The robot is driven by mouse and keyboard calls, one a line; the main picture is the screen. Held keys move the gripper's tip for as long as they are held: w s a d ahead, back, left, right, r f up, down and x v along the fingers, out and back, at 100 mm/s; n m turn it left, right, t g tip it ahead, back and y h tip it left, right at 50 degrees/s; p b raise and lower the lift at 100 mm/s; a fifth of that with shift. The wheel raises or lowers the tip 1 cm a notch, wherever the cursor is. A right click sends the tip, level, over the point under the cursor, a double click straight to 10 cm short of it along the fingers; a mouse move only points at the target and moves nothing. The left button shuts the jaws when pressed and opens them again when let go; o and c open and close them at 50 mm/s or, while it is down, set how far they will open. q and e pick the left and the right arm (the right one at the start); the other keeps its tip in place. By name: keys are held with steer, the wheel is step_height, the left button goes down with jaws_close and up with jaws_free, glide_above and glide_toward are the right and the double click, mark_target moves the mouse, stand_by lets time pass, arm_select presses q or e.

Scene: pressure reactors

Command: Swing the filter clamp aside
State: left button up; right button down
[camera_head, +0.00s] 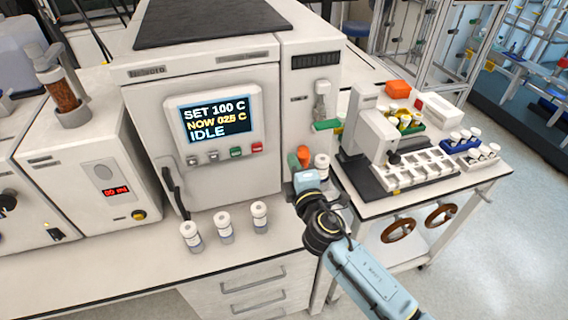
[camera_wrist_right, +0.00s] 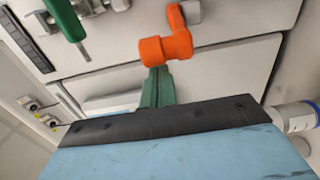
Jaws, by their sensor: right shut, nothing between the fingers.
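On the white column right of the reactor's display are two coloured fittings, and I cannot tell for certain which is the filter clamp. One is a green lever (camera_head: 327,125) below a clear glass piece (camera_head: 321,92); it also shows at the upper left of the wrist view (camera_wrist_right: 66,18). The other is an orange handle (camera_head: 303,155), lower down, large in the wrist view (camera_wrist_right: 166,48). My right gripper (camera_head: 293,162) is shut and empty, its green fingers (camera_wrist_right: 157,85) just below the orange handle in the wrist view. Whether they touch it is unclear. My left gripper is out of view.
A white-capped vial (camera_head: 322,165) stands close to the right of my right gripper. Several more vials (camera_head: 225,227) stand on the bench before the reactor (camera_head: 217,130). A side table at right carries a white rack (camera_head: 420,172) and a balance-like device (camera_head: 372,130).

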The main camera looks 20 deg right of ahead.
steer(key=shift+d, duration=0.2)
steer(key=shift+s+d, duration=0.3)
steer(key=shift+d, duration=0.35)
steer(key=shift+a, duration=0.1)
